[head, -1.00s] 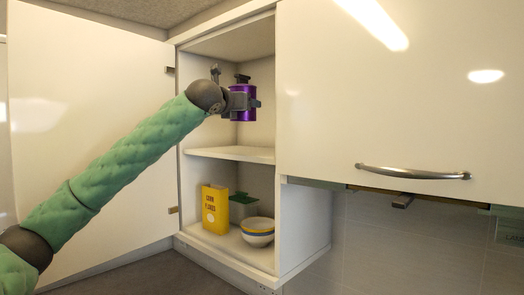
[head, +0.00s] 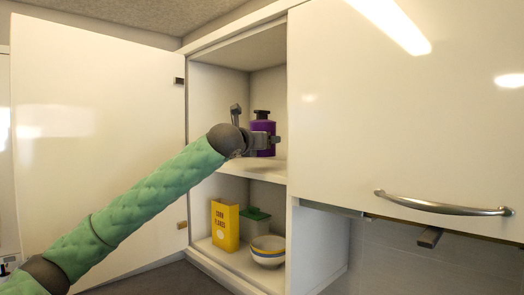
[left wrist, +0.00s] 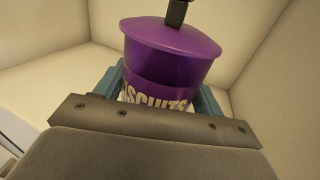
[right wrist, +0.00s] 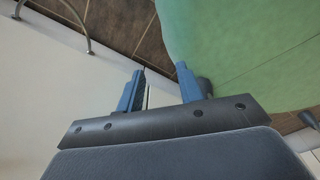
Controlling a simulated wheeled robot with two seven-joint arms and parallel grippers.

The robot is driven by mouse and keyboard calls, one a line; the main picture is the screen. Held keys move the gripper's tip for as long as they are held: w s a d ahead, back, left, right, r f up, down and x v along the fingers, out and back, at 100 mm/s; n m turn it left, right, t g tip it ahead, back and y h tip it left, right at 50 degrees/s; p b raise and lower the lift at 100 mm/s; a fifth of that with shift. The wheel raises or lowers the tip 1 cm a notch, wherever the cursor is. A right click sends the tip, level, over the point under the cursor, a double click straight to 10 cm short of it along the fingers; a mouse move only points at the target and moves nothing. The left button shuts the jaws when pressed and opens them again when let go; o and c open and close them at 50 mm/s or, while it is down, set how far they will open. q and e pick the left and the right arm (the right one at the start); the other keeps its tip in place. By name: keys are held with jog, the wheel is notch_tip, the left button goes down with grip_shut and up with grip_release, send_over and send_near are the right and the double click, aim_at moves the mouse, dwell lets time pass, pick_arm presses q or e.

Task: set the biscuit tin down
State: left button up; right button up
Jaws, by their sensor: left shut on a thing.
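The purple biscuit tin (head: 263,128), with a dark knob on its lid, is upright inside the open cabinet, low over the upper shelf (head: 262,172). I cannot tell whether its base touches the shelf. My left gripper (head: 268,143) reaches in from the left and is shut on the tin. In the left wrist view the tin (left wrist: 165,62) sits between the fingers (left wrist: 158,88), its white lettering partly hidden by the gripper body. My right gripper (right wrist: 160,88) is open and empty; it is outside the head view.
The lower shelf holds a yellow corn flakes box (head: 225,226), a green-lidded container (head: 254,222) and stacked bowls (head: 268,250). The open door (head: 95,130) stands at the left. A closed glossy door (head: 410,120) with a bar handle (head: 440,207) covers the right.

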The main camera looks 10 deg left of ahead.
aim_at(262, 152)
pick_arm(q)
jog(key=shift+s+f, duration=0.15)
jog(key=shift+f, duration=0.15)
jog(key=shift+f+p, duration=0.75)
jog(key=shift+f, duration=0.15)
jog(key=shift+a+f, duration=0.1)
jog(key=shift+f, duration=0.45)
jog(key=shift+f, duration=0.2)
jog(key=o, duration=1)
jog(key=shift+o, duration=0.2)
